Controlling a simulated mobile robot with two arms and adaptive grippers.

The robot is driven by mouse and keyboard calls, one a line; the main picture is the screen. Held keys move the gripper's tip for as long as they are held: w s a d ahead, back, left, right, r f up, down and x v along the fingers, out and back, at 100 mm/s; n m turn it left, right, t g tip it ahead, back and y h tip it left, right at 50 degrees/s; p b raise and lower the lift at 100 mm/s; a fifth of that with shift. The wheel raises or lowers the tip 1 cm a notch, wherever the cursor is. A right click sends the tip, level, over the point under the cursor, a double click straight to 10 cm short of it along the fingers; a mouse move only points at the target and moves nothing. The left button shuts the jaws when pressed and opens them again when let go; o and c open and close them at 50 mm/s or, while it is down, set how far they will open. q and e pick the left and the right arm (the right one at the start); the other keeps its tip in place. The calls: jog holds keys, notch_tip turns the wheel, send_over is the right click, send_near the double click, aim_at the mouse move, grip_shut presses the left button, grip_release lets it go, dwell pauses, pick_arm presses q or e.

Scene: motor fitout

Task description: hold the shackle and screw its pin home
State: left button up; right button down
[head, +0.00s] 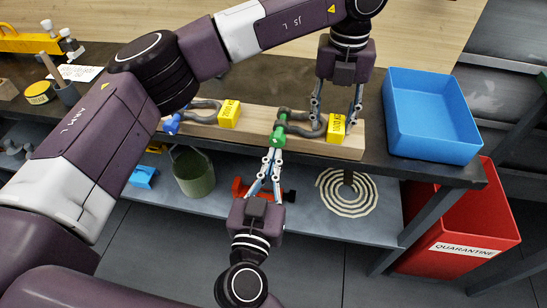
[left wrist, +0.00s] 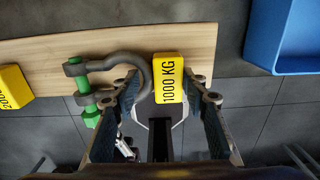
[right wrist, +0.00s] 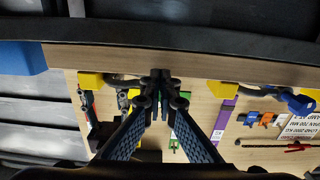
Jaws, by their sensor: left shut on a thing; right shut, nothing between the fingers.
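The shackle (head: 299,116) is dark grey and lies on the wooden board, its bow toward the yellow 1000 KG block (head: 337,128). Its green pin (head: 279,132) sits across the open end; how deep it is threaded cannot be told. The left wrist view shows the shackle (left wrist: 107,62), the pin (left wrist: 84,92) and the block (left wrist: 168,77). My left gripper (head: 335,118) is shut at the bow end, one finger inside the bow and one beyond the block. My right gripper (head: 273,158) is shut and empty, just in front of the pin's head. Its fingertips meet in the right wrist view (right wrist: 160,85).
A second shackle with a blue pin (head: 172,124) and yellow block (head: 229,113) lies left on the board (head: 255,125). A blue bin (head: 432,112) stands right. Below are a green bucket (head: 193,171), a coiled rope (head: 346,193) and a red quarantine bin (head: 465,225).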

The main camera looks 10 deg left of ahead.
jog(key=shift+s+a+r, duration=0.15)
jog(key=shift+a, duration=0.2)
jog(key=s, duration=0.6)
jog(key=shift+f, duration=0.25)
jog(key=shift+d, duration=0.15)
jog(key=shift+w+d+r+n, duration=0.15)
jog(key=shift+w+d+n, duration=0.3)
jog(key=shift+w+n, duration=0.55)
jog(key=shift+w+d+r+n, duration=0.2)
jog(key=shift+w+d+n, duration=0.25)
jog(key=shift+w+n, duration=0.55)
jog(key=shift+w+d+r+n, duration=0.15)
jog(key=shift+w+d+n, duration=0.3)
jog(key=shift+w+n, duration=0.55)
jog(key=shift+w+a+r, duration=0.1)
jog(key=shift+a+r, duration=0.2)
jog(key=shift+r, duration=0.1)
